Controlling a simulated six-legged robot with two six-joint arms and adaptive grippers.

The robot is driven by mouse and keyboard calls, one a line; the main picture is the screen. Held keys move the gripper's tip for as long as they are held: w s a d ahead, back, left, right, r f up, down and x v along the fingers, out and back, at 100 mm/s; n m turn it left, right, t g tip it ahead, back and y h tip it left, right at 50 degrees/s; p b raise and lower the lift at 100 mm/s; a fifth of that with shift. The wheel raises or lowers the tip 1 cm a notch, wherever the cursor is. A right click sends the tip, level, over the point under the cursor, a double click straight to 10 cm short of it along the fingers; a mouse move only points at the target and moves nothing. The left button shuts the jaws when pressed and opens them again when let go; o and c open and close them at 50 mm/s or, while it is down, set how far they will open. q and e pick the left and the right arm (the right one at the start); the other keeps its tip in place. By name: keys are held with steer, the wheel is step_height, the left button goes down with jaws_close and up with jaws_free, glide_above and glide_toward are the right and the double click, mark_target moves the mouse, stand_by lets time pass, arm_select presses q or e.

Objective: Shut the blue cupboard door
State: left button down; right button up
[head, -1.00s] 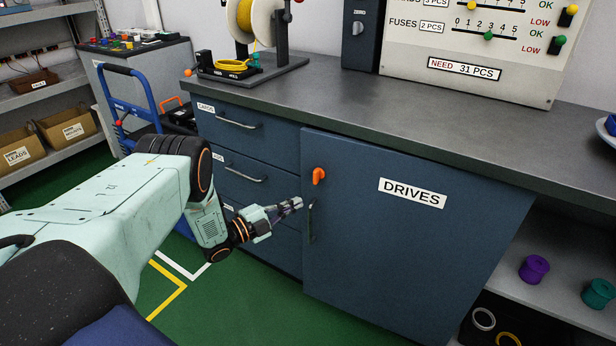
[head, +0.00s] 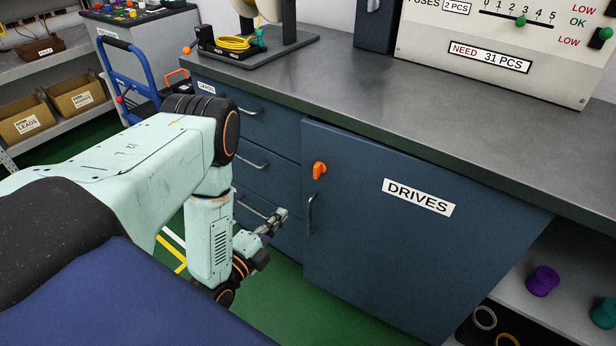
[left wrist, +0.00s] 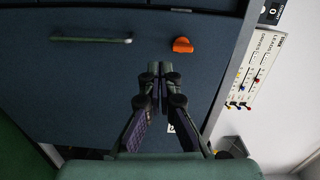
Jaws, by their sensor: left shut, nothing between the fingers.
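The blue cupboard door (head: 400,255) bears a DRIVES label, with an upright metal handle (head: 310,214) and an orange latch (head: 319,170) near its left edge. It looks closed or nearly so; I cannot tell whether a small gap remains at that edge. My left gripper (head: 276,220) is shut and empty, left of the handle in the picture and apart from it. In the left wrist view the shut fingers (left wrist: 160,72) overlap the door face (left wrist: 85,95), with the handle (left wrist: 90,40) and latch (left wrist: 182,45) beyond them. My right gripper is not in view.
Blue drawers (head: 262,135) stand left of the door under a grey worktop (head: 400,95). An open shelf with a purple spool (head: 542,280) is at right. A blue trolley (head: 130,75) stands at left. Green floor (head: 300,315) is clear before the door.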

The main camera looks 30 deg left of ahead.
arm_select(q)
steer(key=shift+m, duration=0.4)
steer(key=w+b, duration=0.2)
steer(key=w, duration=0.5)
steer(key=w+b, duration=0.2)
steer(key=w, duration=0.5)
steer(key=shift+r, duration=0.2)
steer(key=shift+d+r, duration=0.1)
steer(key=shift+r, duration=0.05)
steer(key=shift+s, duration=0.1)
